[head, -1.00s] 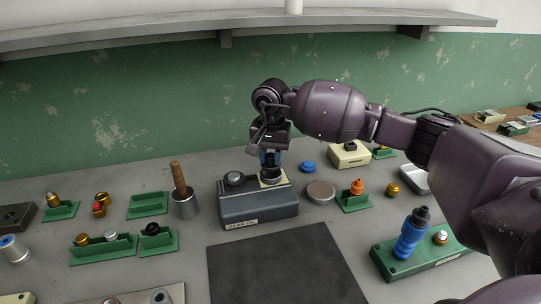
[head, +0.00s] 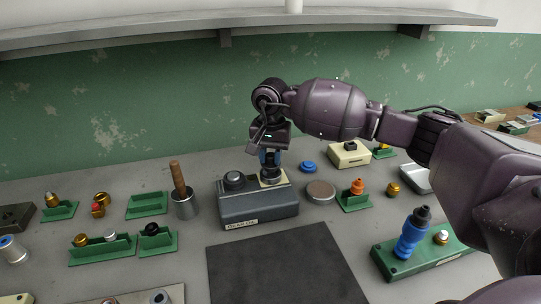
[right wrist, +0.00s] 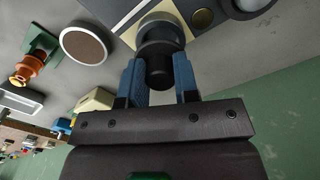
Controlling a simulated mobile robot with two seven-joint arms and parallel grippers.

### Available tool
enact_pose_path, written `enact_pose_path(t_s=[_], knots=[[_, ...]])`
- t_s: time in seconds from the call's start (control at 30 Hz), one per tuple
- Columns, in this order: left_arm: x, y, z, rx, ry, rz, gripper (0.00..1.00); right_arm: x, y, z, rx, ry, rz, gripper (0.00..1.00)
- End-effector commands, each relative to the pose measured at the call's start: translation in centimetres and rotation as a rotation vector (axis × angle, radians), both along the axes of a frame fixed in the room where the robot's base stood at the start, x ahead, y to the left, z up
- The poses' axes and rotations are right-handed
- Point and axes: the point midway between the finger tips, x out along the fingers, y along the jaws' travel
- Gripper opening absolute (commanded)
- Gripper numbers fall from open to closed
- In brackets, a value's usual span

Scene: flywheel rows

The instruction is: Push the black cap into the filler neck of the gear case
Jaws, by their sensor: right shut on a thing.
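The gear case (head: 258,207) is a dark grey box with a label on its front. A cream plate (head: 283,180) lies on its right top, around the place where the black cap (head: 271,179) stands. My right gripper (head: 270,160) points down over this spot, its blue fingers shut on the cap. In the right wrist view the cap (right wrist: 158,72) sits between the fingers, lined up with a wider dark ring (right wrist: 160,32) on the plate. The filler neck is mostly hidden by the cap and fingers, so I cannot tell how deep the cap sits. My left gripper is out of view.
A dark mat (head: 285,266) lies clear in front. Green holders stand on both sides.

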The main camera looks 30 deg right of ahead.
Motion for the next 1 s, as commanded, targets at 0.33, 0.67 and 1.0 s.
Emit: enact_pose_path(t_s=[0.33,0.67,1.0], knots=[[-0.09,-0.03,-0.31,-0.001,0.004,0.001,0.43,0.01,0.00,0.00,0.000,0.000,0.000,0.05],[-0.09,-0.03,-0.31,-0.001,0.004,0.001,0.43,0.01,0.00,0.00,0.000,0.000,0.000,0.05],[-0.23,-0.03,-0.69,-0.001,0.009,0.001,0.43,0.01,0.00,-0.04,0.001,0.001,0.000,0.05]])
